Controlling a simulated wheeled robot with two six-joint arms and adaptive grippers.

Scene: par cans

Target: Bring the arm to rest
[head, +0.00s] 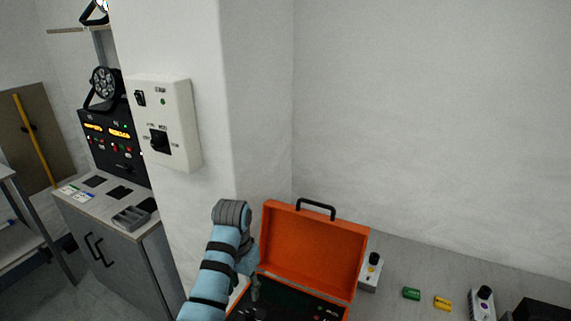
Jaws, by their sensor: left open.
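My left arm, blue with black bands, comes in at the bottom and bends at a grey joint. Its dark gripper (255,300) points down at the bottom edge of the view, over the open orange case. The gripper is open, and I see nothing held in it. Its fingertips are hard to make out against the dark case interior. The orange case (312,248) stands with its lid raised and a black handle on top. My right gripper is not in view.
A white switch box (164,122) is fixed on the pillar (205,50) behind my left arm. Right of the case, the grey counter (420,262) holds a control box (370,272), a green block (411,293), a yellow block (442,303) and another control box (484,303). A cabinet (118,232) stands left.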

